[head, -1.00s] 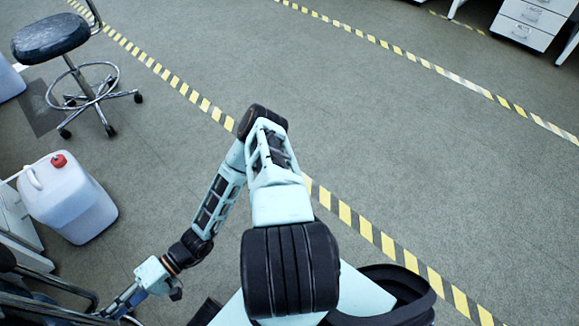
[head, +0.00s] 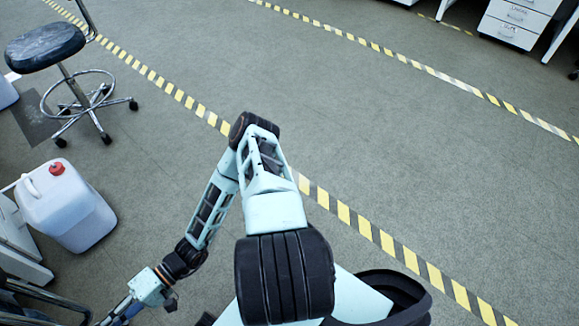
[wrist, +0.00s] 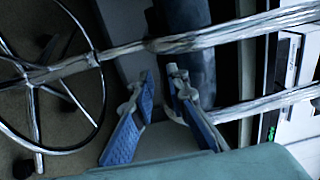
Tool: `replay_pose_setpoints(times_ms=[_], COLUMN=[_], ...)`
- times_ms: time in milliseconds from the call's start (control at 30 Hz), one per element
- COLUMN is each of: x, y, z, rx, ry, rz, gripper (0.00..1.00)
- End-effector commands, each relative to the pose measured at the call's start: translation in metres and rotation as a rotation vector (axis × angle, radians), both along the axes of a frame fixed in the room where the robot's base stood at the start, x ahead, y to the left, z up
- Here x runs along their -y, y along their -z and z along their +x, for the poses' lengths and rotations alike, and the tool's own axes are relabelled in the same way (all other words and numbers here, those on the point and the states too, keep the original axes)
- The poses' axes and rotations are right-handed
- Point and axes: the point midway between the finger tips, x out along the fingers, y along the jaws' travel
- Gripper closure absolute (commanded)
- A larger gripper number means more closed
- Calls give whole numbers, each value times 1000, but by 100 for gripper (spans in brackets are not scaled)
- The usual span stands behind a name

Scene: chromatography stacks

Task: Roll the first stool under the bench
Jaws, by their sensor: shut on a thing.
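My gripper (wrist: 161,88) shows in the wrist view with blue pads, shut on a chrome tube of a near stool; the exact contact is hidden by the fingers. This stool's chrome tubes (wrist: 250,28) cross the wrist view, and its ring and casters (wrist: 35,150) show at left. In the head view my gripper is low at the lower left, beside the near stool's chrome tubes (head: 45,294), mostly cut off by the frame. Another stool with a black seat (head: 45,46), chrome foot ring and casters stands at the upper left. I cannot tell which is first.
A white jug with a red cap (head: 70,208) stands on the floor at left, close to my arm. A white cabinet (head: 18,240) is beside it. White drawers (head: 515,20) stand at the upper right. The striped floor between is clear.

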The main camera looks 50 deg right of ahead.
Motion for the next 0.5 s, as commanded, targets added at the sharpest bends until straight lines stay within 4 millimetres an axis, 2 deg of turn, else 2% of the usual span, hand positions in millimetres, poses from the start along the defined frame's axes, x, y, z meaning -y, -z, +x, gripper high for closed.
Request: replay_pose_setpoints(times_ms=[33,500], x=[3,3], y=[11,6], z=[0,0], rx=[-3,-3], ry=[1,1], rz=[-25,-25], gripper=[100,100])
